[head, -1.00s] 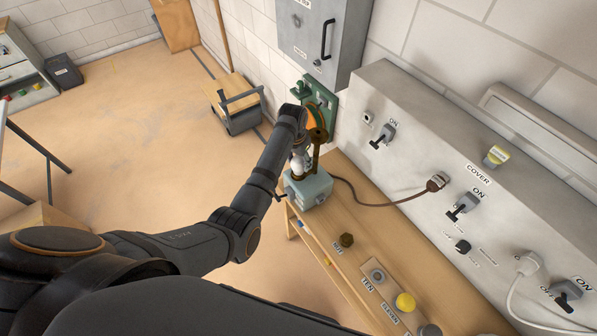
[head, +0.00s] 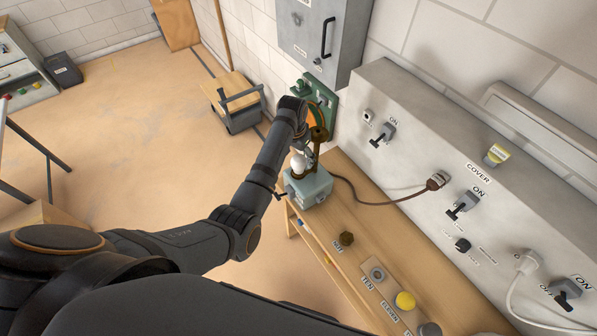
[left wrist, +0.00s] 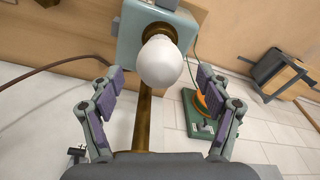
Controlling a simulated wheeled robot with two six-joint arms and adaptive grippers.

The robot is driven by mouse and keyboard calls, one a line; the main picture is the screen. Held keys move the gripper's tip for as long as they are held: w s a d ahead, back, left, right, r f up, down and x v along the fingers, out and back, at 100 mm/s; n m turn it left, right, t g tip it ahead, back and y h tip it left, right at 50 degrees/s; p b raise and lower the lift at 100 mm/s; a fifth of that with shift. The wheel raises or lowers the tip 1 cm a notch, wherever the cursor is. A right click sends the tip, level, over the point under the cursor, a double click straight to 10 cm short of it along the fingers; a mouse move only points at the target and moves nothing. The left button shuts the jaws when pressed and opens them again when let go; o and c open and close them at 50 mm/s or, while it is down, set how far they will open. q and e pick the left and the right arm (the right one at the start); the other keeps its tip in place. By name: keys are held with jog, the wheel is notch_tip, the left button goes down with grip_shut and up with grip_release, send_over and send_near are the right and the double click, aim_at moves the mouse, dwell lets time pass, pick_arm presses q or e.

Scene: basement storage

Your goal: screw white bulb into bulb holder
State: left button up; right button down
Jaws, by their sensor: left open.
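The white bulb (head: 298,164) stands upright on the grey-green bulb holder (head: 309,191) at the far end of the wooden bench. In the left wrist view the bulb (left wrist: 163,62) sits at the brass collar of the holder box (left wrist: 128,32), its base hidden behind the glass. My left gripper (head: 304,146) is just above the bulb. In the left wrist view the left gripper (left wrist: 162,88) is open, its purple-padded fingers apart on either side of the bulb and not touching it. My right gripper is not in view.
A brown cable (head: 400,198) runs from the holder to a plug on the grey wall panel (head: 420,130). A hex nut (head: 346,239) and a yellow knob (head: 405,301) lie along the bench (head: 330,222). A green stand (head: 322,97) is behind my gripper.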

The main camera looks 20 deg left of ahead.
pick_arm(q)
jog(key=shift+s+r, duration=0.15)
jog(key=shift+r, duration=3.35)
jog(key=shift+a+f, duration=0.1)
